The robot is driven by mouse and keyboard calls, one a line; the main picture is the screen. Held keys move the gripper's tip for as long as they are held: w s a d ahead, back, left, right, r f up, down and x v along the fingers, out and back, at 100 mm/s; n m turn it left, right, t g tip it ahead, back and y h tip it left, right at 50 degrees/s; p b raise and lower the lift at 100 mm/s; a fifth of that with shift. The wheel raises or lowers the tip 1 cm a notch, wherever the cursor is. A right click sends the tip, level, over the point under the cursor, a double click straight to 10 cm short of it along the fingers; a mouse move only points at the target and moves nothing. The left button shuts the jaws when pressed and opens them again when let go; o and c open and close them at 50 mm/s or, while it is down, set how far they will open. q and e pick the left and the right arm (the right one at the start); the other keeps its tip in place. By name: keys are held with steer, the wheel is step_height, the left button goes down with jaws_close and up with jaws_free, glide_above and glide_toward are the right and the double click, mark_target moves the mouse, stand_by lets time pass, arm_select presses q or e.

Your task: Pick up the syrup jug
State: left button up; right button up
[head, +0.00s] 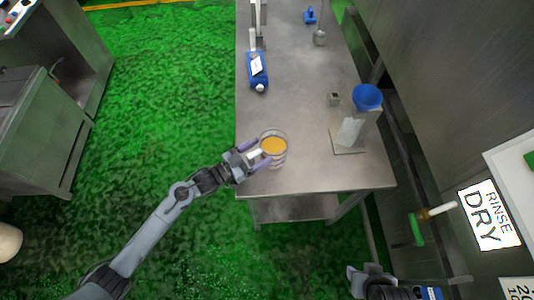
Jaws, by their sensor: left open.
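A clear jug with orange-yellow syrup (273,147) stands near the front left edge of the steel table in the head view. My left gripper (262,156) is at the left side of the jug, with its purple-tipped fingers open and close around its near-left side. A pale piece, perhaps the jug's handle, shows between the fingers. I cannot tell whether the fingers touch it. My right gripper (358,283) is low at the bottom right, away from the table, and its jaws cannot be made out.
The steel table (300,185) also bears a stand with a blue funnel (367,97), a small metal cube (334,99) and a blue device (257,70). A green-headed brush (417,228) and a rinse/dry sign (489,214) are at the right. The table's middle is clear.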

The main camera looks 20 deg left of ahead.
arm_select(q)
jaws_close()
stand_by(0.5)
